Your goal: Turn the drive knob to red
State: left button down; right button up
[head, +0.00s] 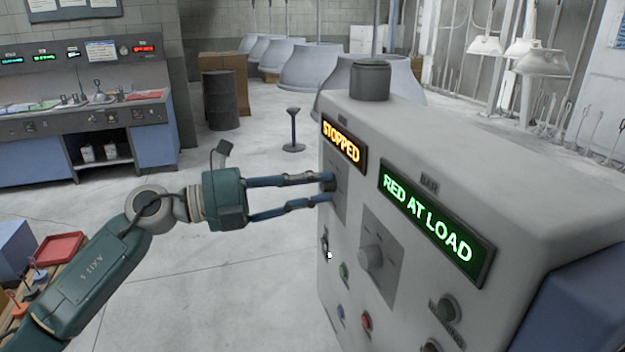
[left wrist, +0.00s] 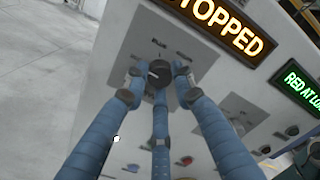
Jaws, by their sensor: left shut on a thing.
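The drive knob (left wrist: 158,71) is a dark round knob on a grey plate below the orange STOPPED sign (head: 344,142). A small white mark shows on it in the left wrist view, and a label by it appears to read BLUE. The other labels are too small to read. My left gripper (head: 326,188) comes from the left and is shut on this knob, its blue fingers around it. In the head view the fingers partly hide the knob.
Below right, a second, light grey knob (head: 371,259) sits on its own plate, under the green RED AT LOAD sign (head: 437,221). Several coloured buttons and a small switch (head: 325,246) lie lower on the console (head: 500,165). Open floor lies left of it.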

pick_arm(q)
jog(key=shift+s+d+f, duration=0.1)
jog(key=shift+f, duration=0.15)
jog(key=c, duration=1.6)
grip_release()
jog(key=shift+o, duration=0.8)
jog(key=shift+r, duration=0.15)
jog(key=v, duration=1.2)
